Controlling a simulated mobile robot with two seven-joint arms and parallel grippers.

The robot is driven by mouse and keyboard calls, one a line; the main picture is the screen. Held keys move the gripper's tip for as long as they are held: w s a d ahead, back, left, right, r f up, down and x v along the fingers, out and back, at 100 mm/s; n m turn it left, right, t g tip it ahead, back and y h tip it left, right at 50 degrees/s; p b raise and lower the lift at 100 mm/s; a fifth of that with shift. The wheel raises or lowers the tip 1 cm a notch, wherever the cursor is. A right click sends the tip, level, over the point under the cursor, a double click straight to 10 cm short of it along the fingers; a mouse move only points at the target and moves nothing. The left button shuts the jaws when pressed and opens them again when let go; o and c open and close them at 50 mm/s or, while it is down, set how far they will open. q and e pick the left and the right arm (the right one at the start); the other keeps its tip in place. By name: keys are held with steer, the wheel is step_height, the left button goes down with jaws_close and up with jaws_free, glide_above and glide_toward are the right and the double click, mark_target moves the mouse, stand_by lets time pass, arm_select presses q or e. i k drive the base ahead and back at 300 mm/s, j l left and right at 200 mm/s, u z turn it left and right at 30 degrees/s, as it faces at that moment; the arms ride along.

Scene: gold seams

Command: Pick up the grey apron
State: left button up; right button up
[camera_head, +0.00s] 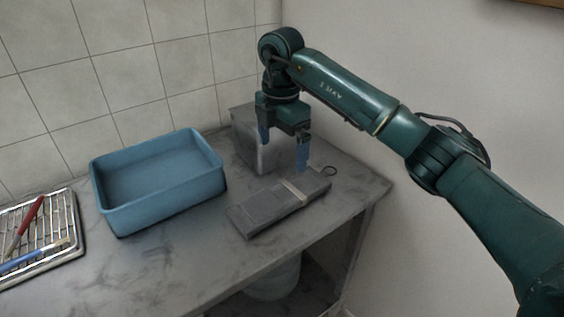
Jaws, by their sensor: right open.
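The grey apron (265,210) lies folded flat on the table, with a pale band around it and a small dark loop at its right end. Nothing shows between the fingers. My left gripper is not in view.
A grey block-like object (247,140) stands behind the gripper, partly hidden by it. An empty blue bin (165,207) stands left of the apron. A wire rack (50,215) with a red-handled and a blue-handled tool lies far left. The grey table (190,262) is clear in front.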

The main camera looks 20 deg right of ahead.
mark_target(253, 214)
steer(key=k, duration=1)
